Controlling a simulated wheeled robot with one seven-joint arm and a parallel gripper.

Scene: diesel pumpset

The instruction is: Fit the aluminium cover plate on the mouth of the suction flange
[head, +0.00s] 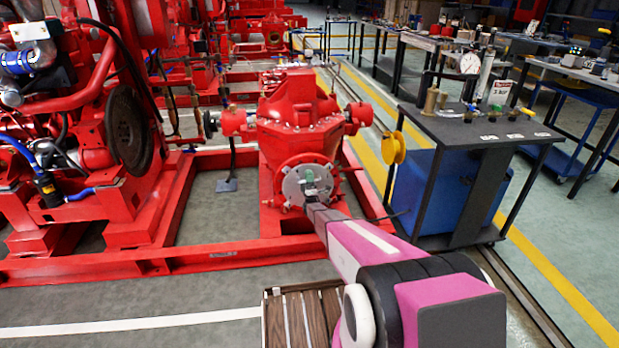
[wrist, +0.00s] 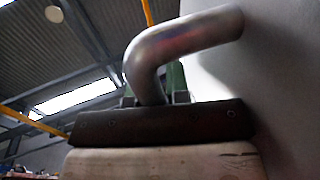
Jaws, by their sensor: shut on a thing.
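The aluminium cover plate (head: 292,187) is a round grey disc, upright in front of the red suction flange (head: 281,168) of the pump. It covers the mouth in the head view. Whether it touches the flange face or stands slightly off it, I cannot tell. My gripper (head: 312,188) is at the plate's middle, shut on its handle. In the wrist view a bent metal handle (wrist: 160,52) runs from the grey plate face (wrist: 280,70) down between the fingers of my gripper (wrist: 154,98). The mouth and the back of the plate are hidden.
The red pump casing (head: 298,115) stands on a red base frame (head: 180,255). A dark bench (head: 470,130) with a gauge and fittings is at the right. A slatted wooden pallet (head: 300,318) lies in front. Floor is free left of the pallet.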

